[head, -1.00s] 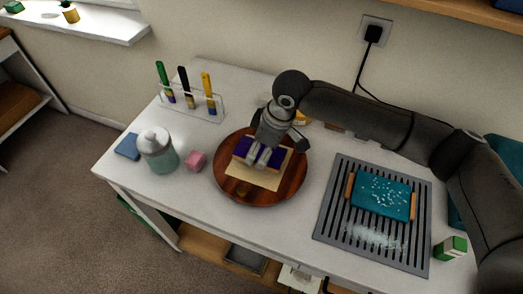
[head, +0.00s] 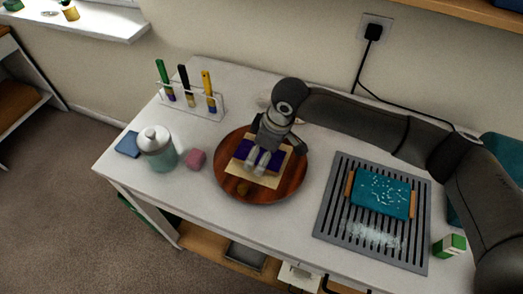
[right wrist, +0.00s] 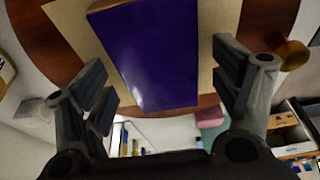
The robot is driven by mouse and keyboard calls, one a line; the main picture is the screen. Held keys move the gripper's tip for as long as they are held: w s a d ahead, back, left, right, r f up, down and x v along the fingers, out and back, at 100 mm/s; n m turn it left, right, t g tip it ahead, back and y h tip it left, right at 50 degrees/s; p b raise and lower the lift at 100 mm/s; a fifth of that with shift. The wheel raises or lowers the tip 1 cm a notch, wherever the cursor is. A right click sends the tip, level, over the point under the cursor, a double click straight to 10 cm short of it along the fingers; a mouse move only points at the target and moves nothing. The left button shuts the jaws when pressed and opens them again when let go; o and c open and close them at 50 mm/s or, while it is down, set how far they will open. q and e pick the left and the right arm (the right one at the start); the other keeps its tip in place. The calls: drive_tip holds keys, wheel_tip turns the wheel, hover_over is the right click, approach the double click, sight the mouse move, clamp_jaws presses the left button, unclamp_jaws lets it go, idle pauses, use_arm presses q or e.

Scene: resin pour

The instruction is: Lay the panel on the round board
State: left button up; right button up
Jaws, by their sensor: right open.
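A purple-topped panel (head: 243,149) lies on a beige sheet (head: 246,178) on the round brown wooden board (head: 229,187). My right gripper (head: 262,161) is over it and hides part of it in the head view. In the right wrist view the purple panel (right wrist: 155,50) shows between the two spread fingers of the right gripper (right wrist: 165,85), with the beige sheet (right wrist: 75,25) behind it. A gap shows between the left finger and the panel. My left gripper is not in view.
A jar (head: 158,150), a pink cube (head: 196,159) and a blue block (head: 128,145) stand left of the board. A rack of brushes (head: 195,104) is behind. A grey grate (head: 330,222) with a teal slab (head: 380,192) lies right.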

sight(273, 159)
drive_tip(key=shift+r, duration=0.15)
drive_tip(key=b+v, duration=0.1)
drive_tip(key=v, duration=1.1)
